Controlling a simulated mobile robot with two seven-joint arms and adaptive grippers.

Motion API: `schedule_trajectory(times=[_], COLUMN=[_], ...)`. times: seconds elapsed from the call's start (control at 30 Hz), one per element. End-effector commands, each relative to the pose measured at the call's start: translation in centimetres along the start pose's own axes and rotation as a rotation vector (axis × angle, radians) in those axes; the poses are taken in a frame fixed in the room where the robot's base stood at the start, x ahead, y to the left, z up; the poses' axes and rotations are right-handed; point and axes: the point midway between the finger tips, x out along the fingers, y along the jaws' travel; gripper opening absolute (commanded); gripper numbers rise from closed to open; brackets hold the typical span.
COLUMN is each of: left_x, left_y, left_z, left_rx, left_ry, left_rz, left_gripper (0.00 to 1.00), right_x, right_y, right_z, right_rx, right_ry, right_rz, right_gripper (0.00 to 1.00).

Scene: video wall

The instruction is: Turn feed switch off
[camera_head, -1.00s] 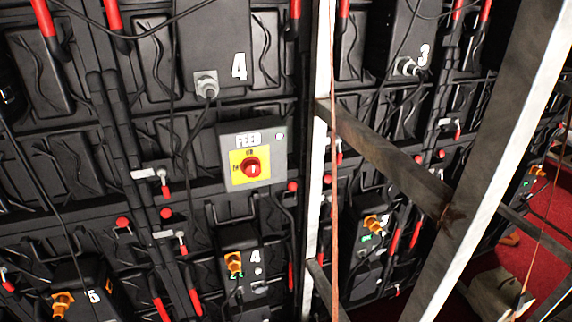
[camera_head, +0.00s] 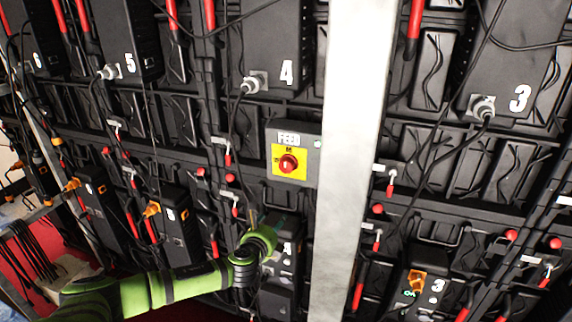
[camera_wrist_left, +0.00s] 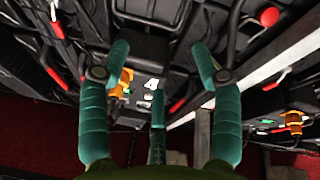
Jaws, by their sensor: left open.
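The feed switch (camera_head: 288,163) is a red rotary knob on a yellow plate, on a grey box (camera_head: 308,166) labelled FEED. A small light on the box's upper right looks pale green. The knob's exact setting is too small to read. My left gripper (camera_head: 264,222) is below and slightly left of the box, apart from the knob, partly hidden by its own green wrist. In the left wrist view its teal fingers (camera_wrist_left: 160,58) are spread with nothing between them. The feed switch is not recognisable in that view. My right gripper is not in view.
A pale vertical post (camera_head: 346,150) stands just right of the feed box. Black panel units with numbers, hanging cables and red handles surround it. A unit with an orange connector (camera_head: 417,281) is at the lower right. Red floor (camera_head: 190,314) shows below.

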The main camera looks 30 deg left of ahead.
Motion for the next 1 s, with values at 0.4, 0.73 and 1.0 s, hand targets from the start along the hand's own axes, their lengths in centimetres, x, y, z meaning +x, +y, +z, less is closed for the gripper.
schedule_trajectory(times=[0.4,0.73,1.0], left_x=[-5.1,-0.9,1.0], left_y=[-11.6,-12.7,-13.1], left_z=[10.7,11.4,11.7], left_rx=[0.475,0.471,0.470], left_ry=[-0.245,-0.242,-0.242], left_rz=[-0.212,-0.210,-0.210], left_gripper=[0.64,0.64,0.64], right_x=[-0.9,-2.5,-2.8], right_y=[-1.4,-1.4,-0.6], right_z=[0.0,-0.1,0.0], right_rx=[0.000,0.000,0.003], right_ry=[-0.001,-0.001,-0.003], right_rz=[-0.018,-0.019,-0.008], right_gripper=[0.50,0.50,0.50])
